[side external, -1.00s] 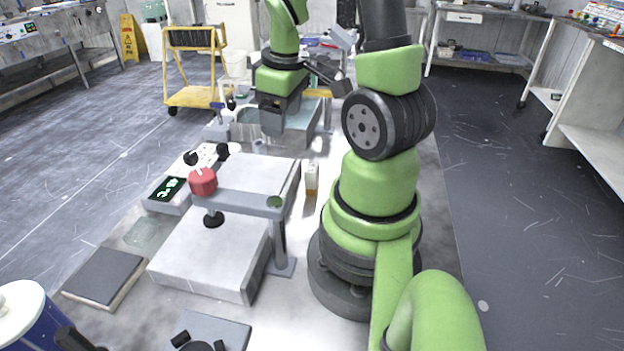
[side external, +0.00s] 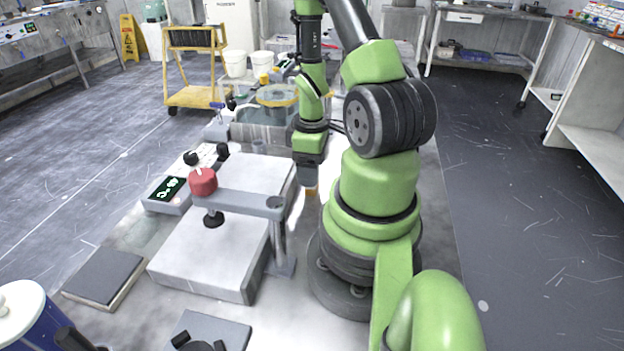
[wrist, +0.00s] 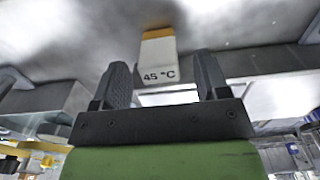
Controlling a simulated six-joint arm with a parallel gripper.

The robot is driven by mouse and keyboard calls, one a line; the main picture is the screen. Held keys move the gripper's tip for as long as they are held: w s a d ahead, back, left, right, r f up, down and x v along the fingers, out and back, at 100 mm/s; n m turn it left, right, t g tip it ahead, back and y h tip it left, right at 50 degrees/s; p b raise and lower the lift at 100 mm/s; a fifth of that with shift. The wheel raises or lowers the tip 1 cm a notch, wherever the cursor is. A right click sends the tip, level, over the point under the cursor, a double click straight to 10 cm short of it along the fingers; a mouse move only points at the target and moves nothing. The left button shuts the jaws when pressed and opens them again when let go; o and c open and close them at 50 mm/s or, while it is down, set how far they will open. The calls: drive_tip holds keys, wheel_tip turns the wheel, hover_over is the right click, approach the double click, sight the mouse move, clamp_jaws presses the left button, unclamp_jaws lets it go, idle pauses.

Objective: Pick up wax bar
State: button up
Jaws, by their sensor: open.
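The wax bar (wrist: 159,58) is a small white block with an orange end and the print "45 °C", seen in the wrist view just beyond and between my fingertips. In the side external view, only a little of the wax bar (side external: 311,190) shows, below my gripper on the bench. My gripper (wrist: 161,62) is open, with one dark finger on each side of the bar's line. In the side external view my gripper (side external: 309,172) points down right above the bar. I cannot tell whether the fingers overlap the bar's top.
A polishing machine with a red knob (side external: 203,181) and a metal arm on a post (side external: 279,240) stands close left of the bar. A basin unit (side external: 262,130) is behind. A dark flat plate (side external: 103,276) lies at front left.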

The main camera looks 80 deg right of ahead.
drive_tip(key=shift+f, duration=1.85)
drive_tip(key=shift+c, duration=0.2)
drive_tip(key=c, duration=1)
drive_tip(key=shift+r, duration=0.15)
